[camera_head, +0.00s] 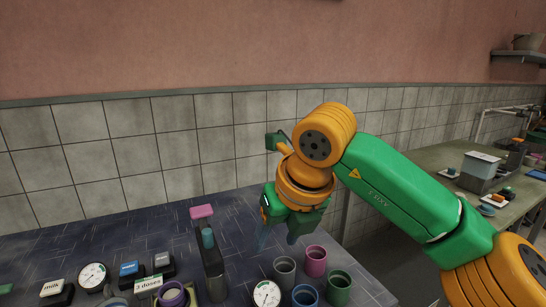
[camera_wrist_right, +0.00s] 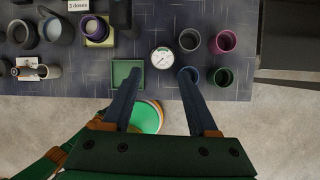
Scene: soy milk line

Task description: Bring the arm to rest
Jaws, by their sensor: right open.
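My right arm (camera_head: 400,195), orange and green, comes in from the right in the head view. Its right gripper (camera_head: 278,238) hangs above the dark blue table, fingers pointing down. In the right wrist view the two dark blue fingers (camera_wrist_right: 158,76) stand wide apart with nothing between them in their grip. Below and beyond them are a round white-faced gauge (camera_wrist_right: 160,57), a grey cup (camera_wrist_right: 189,40), a pink cup (camera_wrist_right: 223,41) and a green cup (camera_wrist_right: 222,77). A blue cup (camera_head: 305,295) is partly hidden by a finger in the wrist view. My left gripper is out of view.
A tiled wall stands behind; another bench (camera_head: 430,160) is at right.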

